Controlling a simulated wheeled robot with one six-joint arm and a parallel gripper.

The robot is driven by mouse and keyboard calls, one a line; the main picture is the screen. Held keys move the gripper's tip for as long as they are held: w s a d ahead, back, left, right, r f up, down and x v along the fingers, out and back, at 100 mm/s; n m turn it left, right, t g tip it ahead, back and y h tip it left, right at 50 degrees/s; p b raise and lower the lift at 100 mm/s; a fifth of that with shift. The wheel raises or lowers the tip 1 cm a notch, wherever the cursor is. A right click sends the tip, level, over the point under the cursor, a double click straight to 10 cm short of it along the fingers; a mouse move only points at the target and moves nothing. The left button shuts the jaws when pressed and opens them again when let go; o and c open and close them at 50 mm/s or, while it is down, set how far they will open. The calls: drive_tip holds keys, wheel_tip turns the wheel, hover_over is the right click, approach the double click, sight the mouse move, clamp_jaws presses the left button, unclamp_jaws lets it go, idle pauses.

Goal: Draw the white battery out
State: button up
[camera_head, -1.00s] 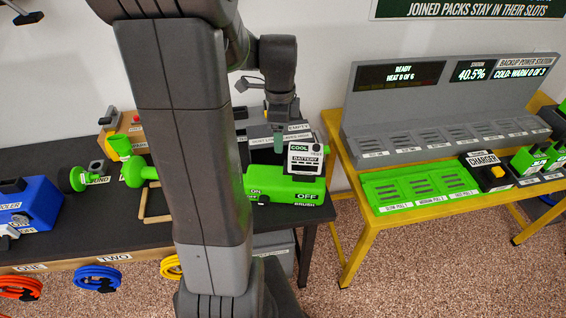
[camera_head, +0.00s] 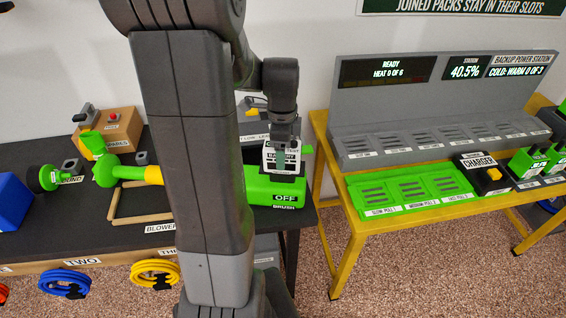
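The white battery (camera_head: 269,159) sits in the top of the green brush machine (camera_head: 258,187), which carries an OFF label on its front, on the dark bench. My gripper (camera_head: 283,155) points down at the battery. A grey finger crosses the battery's front face and covers part of its label. The other finger is hidden, so I cannot tell whether the fingers press on the battery.
A yellow table (camera_head: 345,232) stands to the right, with a green tray (camera_head: 411,189), a black charger (camera_head: 487,172) and a grey power station (camera_head: 440,130). A floor gap separates bench and table.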

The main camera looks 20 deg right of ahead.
drive_tip(key=c, duration=1.3)
drive_tip(key=shift+r, duration=0.1)
drive_tip(key=shift+c, duration=0.2)
drive_tip(key=shift+r+p, duration=0.65)
drive_tip(key=shift+r+p, duration=1.65)
drive_tip(key=shift+r, duration=0.45)
